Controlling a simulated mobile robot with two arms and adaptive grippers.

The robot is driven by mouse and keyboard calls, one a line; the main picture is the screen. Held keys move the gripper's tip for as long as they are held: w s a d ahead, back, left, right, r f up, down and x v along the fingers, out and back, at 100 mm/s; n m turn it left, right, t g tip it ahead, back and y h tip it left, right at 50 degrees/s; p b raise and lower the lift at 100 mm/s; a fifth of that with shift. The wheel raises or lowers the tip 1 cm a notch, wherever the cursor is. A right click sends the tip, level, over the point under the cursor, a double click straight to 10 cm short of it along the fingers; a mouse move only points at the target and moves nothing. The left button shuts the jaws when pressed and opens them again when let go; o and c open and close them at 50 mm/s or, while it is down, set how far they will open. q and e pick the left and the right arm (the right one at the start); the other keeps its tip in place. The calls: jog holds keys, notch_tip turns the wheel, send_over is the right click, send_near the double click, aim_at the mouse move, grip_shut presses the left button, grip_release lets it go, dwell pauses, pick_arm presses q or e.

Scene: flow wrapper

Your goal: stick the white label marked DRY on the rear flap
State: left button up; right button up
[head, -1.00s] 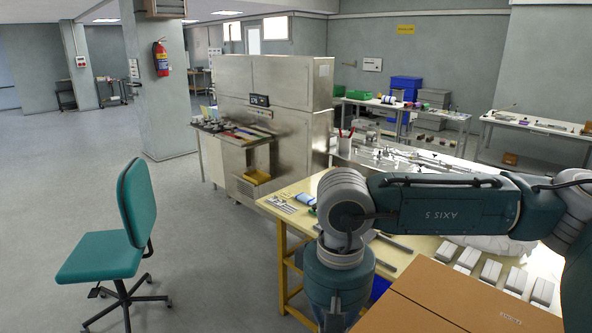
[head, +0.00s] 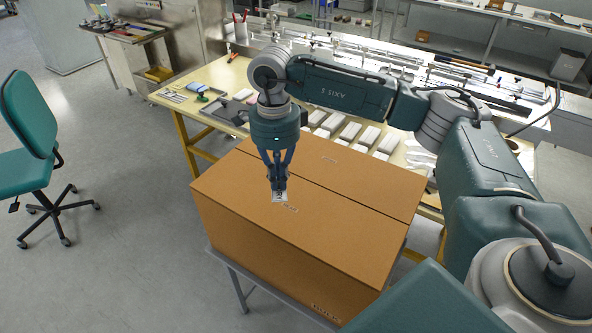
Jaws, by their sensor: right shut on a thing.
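A large closed brown cardboard box (head: 230,232) stands in front of me. A seam splits its top into a rear flap (head: 365,180) and a front flap (head: 345,243), each with a small printed mark. My right gripper (head: 279,188) points down over the front flap, near the seam. It is shut on a small white label (head: 280,197) with dark marking too small to read. I cannot tell whether the label touches the cardboard. My left gripper is not in view.
The box rests on a grey stand (head: 232,268). Behind it, a yellow worktable (head: 226,77) holds several grey-white blocks, trays and tools. A teal chair (head: 28,120) stands at the left. The floor between chair and box is clear.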

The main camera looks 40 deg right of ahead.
aim_at(296, 200)
jog(key=d+f+m, duration=0.1)
jog(key=m, duration=0.1)
jog(key=d+m, duration=0.2)
jog(key=d+f+m, duration=0.1)
jog(key=m, duration=0.1)
jog(key=shift+w+d+f+m, duration=0.3)
jog(key=shift+w+d, duration=0.05)
jog(key=shift+d, duration=0.05)
jog(key=shift+s+d+f+m, duration=0.2)
jog(key=shift+d+m, duration=0.15)
jog(key=shift+m, duration=0.15)
jog(key=shift+w+a+f+b, duration=0.15)
jog(key=shift+f+b, duration=0.2)
jog(key=shift+f, duration=0.4)
jog(key=shift+f+b, duration=0.6)
jog(key=shift+f, duration=0.55)
jog(key=shift+f+b, duration=0.1)
jog(key=shift+b, duration=0.2)
jog(key=shift+f+b, duration=0.55)
jog(key=shift+f, duration=0.15)
jog(key=shift+f+b, duration=0.3)
